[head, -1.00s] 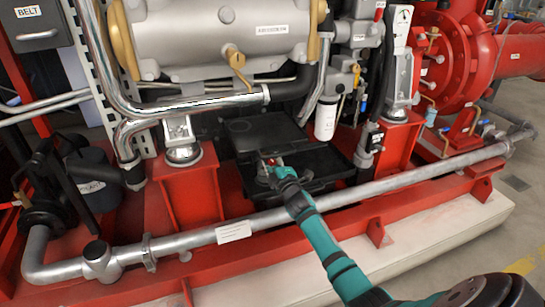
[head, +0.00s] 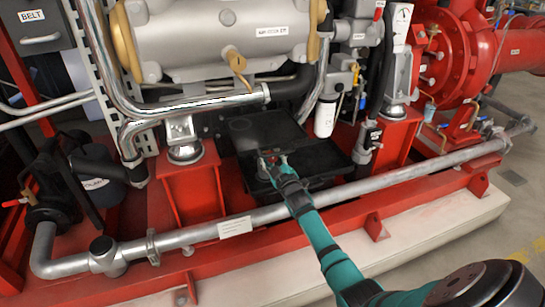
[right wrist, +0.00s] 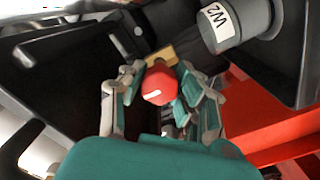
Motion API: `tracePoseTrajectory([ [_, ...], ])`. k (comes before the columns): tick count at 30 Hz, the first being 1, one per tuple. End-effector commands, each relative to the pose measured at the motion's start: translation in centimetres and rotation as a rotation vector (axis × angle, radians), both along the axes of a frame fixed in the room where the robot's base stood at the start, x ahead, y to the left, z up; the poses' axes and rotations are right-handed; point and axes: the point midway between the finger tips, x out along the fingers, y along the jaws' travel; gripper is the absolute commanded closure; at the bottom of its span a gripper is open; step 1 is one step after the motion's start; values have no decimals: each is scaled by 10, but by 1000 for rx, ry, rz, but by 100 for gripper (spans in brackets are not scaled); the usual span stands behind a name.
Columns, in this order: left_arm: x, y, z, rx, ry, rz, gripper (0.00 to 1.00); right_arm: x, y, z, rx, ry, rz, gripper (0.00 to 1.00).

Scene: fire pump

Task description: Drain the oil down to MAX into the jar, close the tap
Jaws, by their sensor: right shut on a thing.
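A red tap handle (right wrist: 160,85) with a white mark sits on a brass body (right wrist: 161,56) in the right wrist view. My right gripper (right wrist: 158,88) is shut on this red handle, one finger on each side. In the head view my right gripper (head: 272,164) reaches in over the black tray (head: 318,168) below the engine, and the red handle is a tiny spot at its tip. A grey cylinder labelled W2 (right wrist: 234,22) is beside the tap; I cannot tell whether it is the jar. The oil level and any flow are not visible. My left gripper is not in view.
A silver pipe (head: 300,204) runs low across the front, under my right arm. Red posts (head: 190,190) flank the tray. A white filter (head: 325,117) hangs above it to the right. A dark container (head: 97,178) stands at the left.

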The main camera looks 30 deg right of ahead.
Motion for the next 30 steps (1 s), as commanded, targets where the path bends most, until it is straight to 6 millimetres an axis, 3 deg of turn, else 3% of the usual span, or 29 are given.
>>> tracePoseTrajectory([
  [13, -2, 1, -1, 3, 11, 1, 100, -1, 0, -3, 14, 2, 0, 100],
  [14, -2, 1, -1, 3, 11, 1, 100, -1, 0, -3, 14, 2, 0, 66],
  [19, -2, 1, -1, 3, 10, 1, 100, 0, 0, -2, 12, 1, -1, 44],
  [30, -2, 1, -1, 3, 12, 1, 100, -7, 2, -2, 10, -1, 0, 43],
])
